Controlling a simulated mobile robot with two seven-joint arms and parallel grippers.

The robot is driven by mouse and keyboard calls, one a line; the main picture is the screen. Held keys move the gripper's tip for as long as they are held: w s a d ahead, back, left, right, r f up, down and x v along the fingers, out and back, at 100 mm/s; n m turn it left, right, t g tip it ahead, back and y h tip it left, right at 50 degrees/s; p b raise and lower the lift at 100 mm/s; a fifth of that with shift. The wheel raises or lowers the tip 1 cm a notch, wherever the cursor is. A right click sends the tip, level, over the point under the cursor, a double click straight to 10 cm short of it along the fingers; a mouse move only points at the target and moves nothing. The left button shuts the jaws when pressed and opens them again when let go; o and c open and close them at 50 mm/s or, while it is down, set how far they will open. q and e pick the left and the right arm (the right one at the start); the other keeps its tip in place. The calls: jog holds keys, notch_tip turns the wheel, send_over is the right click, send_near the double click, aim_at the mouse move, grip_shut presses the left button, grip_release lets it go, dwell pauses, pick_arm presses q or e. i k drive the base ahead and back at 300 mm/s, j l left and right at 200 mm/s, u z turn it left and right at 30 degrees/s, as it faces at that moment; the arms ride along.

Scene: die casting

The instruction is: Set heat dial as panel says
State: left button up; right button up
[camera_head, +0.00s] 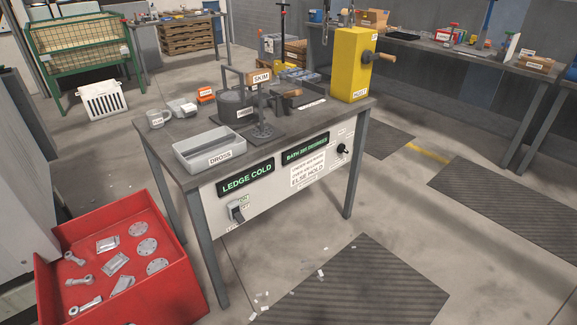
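A white panel (212,208) covers the front of the grey workbench (352,112). A small black knob (342,149), which looks like the heat dial, sits at the panel's right end; its setting is too small to read. A black sign with green letters reads "LEDGE COLD" (246,177). A second such sign (306,148) begins "BATH" and gives a number in degrees that I cannot read surely. A white notice (308,172) below it ends "ELSE HOLD"; its upper lines are too small to read surely. Neither of my grippers is in view.
A switch (237,212) sits at the panel's left. A red bin (180,255) of metal parts is at lower left. Floor before the panel is mostly clear, with small scraps.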

aim_at(341, 148)
jog(key=i+u, duration=0.1)
jog(key=u, duration=0.25)
jog(key=i+l+u, duration=0.1)
jog(key=u, duration=0.3)
jog(key=i+l+u, duration=0.15)
jog(key=l, duration=0.2)
jog(key=i+l+u, duration=0.35)
jog(key=l, duration=0.35)
